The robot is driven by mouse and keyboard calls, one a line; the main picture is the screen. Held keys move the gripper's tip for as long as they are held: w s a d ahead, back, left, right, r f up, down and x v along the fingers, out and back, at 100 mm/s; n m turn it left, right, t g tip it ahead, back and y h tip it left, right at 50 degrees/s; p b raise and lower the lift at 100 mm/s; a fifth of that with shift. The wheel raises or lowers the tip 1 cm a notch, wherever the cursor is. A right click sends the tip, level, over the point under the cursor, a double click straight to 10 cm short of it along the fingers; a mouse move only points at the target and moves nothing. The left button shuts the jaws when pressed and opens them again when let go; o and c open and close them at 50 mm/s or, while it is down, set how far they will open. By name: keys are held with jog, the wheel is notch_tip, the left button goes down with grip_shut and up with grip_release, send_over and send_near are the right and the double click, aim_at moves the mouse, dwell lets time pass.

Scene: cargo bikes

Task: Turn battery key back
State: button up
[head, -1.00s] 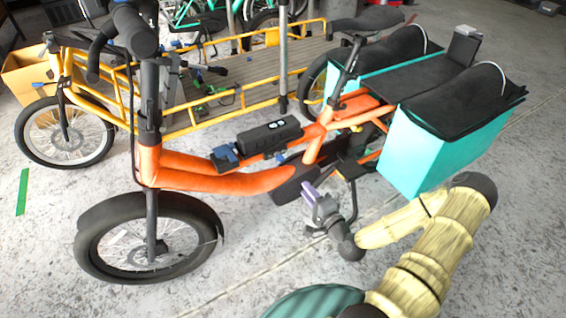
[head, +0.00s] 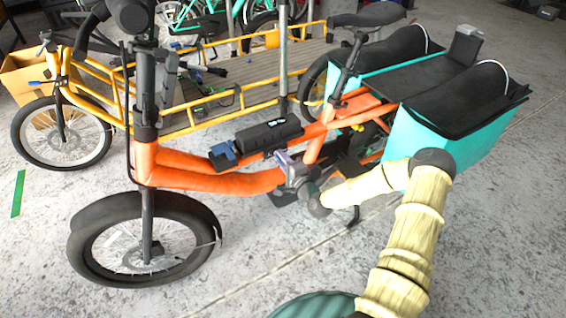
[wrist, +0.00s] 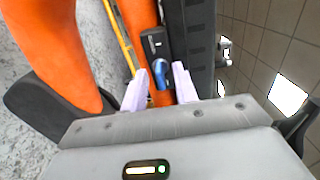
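The orange cargo bike (head: 215,180) stands in the middle of the head view. A black battery (head: 268,135) sits on its frame tube; a black ribbed part beside the tube in the wrist view (wrist: 199,40) appears to be this battery. A blue key (wrist: 162,73) sticks out of a small black lock housing (wrist: 154,42) there. My gripper (wrist: 161,75) is open, with one lilac finger on each side of the key in the picture; I cannot tell whether they touch it. In the head view my gripper (head: 284,160) is beside the frame, just below the battery. The key cannot be made out there.
A blue block (head: 222,154) sits at the battery's front end. Teal panniers (head: 405,139) hang at the bike's rear, close to my arm. A yellow cargo bike (head: 110,95) stands behind. The floor in front is clear.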

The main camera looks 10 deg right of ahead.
jog(key=shift+c, duration=0.2)
grip_shut()
jog(key=shift+n, duration=0.3)
jog(key=shift+n+p, duration=1.85)
jog(key=shift+n, duration=6.85)
